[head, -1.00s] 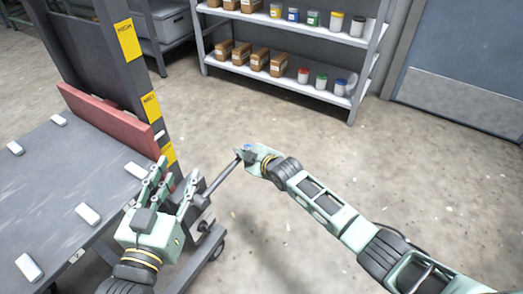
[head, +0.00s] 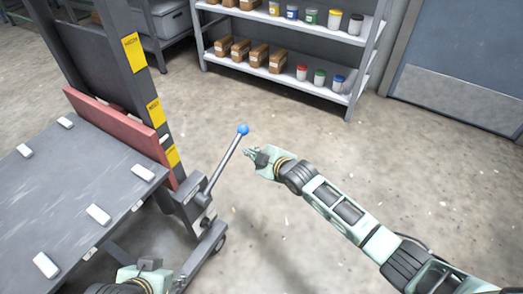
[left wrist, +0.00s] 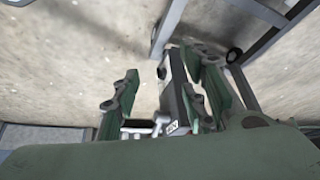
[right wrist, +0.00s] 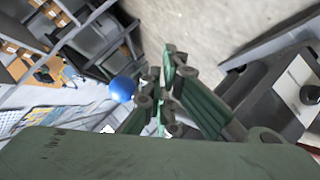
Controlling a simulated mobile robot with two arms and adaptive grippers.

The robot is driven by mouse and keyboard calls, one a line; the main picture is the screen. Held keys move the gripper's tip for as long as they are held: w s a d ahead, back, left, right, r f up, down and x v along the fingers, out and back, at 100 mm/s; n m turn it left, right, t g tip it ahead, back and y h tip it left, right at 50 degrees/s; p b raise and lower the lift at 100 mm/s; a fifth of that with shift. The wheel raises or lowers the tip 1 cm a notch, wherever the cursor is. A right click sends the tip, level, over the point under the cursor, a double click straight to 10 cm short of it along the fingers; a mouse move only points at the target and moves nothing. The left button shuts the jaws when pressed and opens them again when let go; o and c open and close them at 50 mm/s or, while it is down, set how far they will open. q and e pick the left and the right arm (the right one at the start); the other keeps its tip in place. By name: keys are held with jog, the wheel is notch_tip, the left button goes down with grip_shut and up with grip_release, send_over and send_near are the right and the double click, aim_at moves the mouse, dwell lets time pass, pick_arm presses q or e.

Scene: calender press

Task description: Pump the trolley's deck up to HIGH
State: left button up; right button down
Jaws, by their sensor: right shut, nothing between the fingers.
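The trolley's grey deck (head: 70,190) fills the left of the head view. Its mast carries three yellow labels: the top one (head: 133,53), the middle one (head: 155,112) and the lowest one (head: 172,156). The deck's red end board (head: 115,125) sits beside the lower labels. The pump lever (head: 224,162) slants up to a blue knob (head: 243,130), also seen in the right wrist view (right wrist: 122,89). My right gripper (head: 252,154) is shut and empty, just right of the lever, apart from the knob. My left gripper (left wrist: 165,85) has its fingers spread; the head view's bottom edge cuts it off.
A shelf (head: 290,78) with boxes and tubs stands at the back. The floor (head: 300,220) between the trolley and my right arm is clear.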

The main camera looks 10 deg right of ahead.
pick_arm(q)
jog(key=s, duration=0.1)
jog(key=s+a+g+p, duration=0.1)
jog(key=s, duration=0.1)
jog(key=shift+s+g, duration=0.25)
jog(key=shift+g, duration=0.05)
pick_arm(e)
jog(key=v, duration=0.3)
jog(key=shift+s+d+r, duration=0.1)
jog(key=shift+d+r, duration=0.2)
jog(key=shift+r, duration=0.1)
pick_arm(q)
jog(key=shift+r, duration=0.1)
jog(key=shift+c, duration=0.5)
